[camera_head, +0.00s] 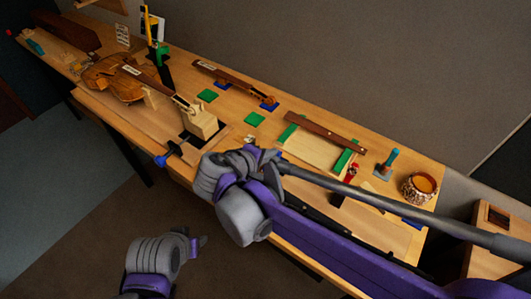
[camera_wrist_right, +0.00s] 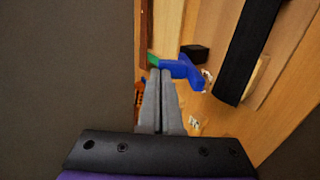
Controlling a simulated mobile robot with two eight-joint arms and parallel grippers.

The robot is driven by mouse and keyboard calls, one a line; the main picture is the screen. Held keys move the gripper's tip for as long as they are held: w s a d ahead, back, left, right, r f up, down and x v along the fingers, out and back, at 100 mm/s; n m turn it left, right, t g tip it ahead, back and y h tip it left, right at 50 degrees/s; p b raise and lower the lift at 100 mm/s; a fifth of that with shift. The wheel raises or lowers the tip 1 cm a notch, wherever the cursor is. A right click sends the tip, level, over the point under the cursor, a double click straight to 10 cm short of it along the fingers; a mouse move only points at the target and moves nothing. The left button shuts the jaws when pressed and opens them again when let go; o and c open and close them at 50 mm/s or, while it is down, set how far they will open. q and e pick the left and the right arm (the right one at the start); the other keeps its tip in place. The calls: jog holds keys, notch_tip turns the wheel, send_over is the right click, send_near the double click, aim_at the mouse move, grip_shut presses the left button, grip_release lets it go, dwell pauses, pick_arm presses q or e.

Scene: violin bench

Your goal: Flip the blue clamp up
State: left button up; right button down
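In the wrist view a blue T-shaped clamp piece (camera_wrist_right: 181,68) lies just beyond my right gripper (camera_wrist_right: 160,73). The gripper's two grey fingers lie together, shut, with nothing visible between them. Their tips are very close to the blue piece; I cannot tell whether they touch. In the head view a small blue clamp handle (camera_head: 161,160) with a black bar sticks out at the bench's front edge. I cannot tell if both views show the same piece. My right arm crosses the bench, its fingertips unclear there. Part of my left arm shows low down; its fingers are unclear.
A violin (camera_head: 112,78) lies on the bench at the left. A bead-covered bowl (camera_head: 419,187) and a blue-teal bottle (camera_head: 391,157) stand at the right. The floor in front is open.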

jog(key=shift+w+d+r+g+y+p, duration=0.4)
jog(key=shift+w+r+g+p, duration=0.1)
jog(key=shift+w+g, duration=0.1)
jog(key=shift+w+d+r+g+y+p, duration=0.35)
jog(key=shift+w+d+g+y+p, duration=0.1)
jog(key=shift+w+g, duration=0.1)
jog(key=shift+w+d+g+y, duration=0.45)
jog(key=shift+w+g, duration=0.15)
jog(key=shift+g, duration=0.05)
pick_arm(q)
jog(key=r, duration=0.1)
jog(key=w+r, duration=0.1)
jog(key=r, duration=0.1)
jog(key=w+r, duration=0.1)
jog(key=shift+w+d+r+p, duration=0.2)
jog(key=shift+d+r+p, duration=0.05)
jog(key=shift+r+p, duration=0.1)
pick_arm(e)
jog(key=w+d+g+y, duration=0.1)
jog(key=w+g+y, duration=0.1)
jog(key=g, duration=0.1)
jog(key=w+d+g+y, duration=0.1)
jog(key=shift+w+d+f+g, duration=0.35)
jog(key=shift+w+g, duration=0.05)
pick_arm(q)
jog(key=shift+s, duration=0.1)
pick_arm(e)
jog(key=shift+s+r, duration=0.1)
jog(key=shift+r, duration=0.05)
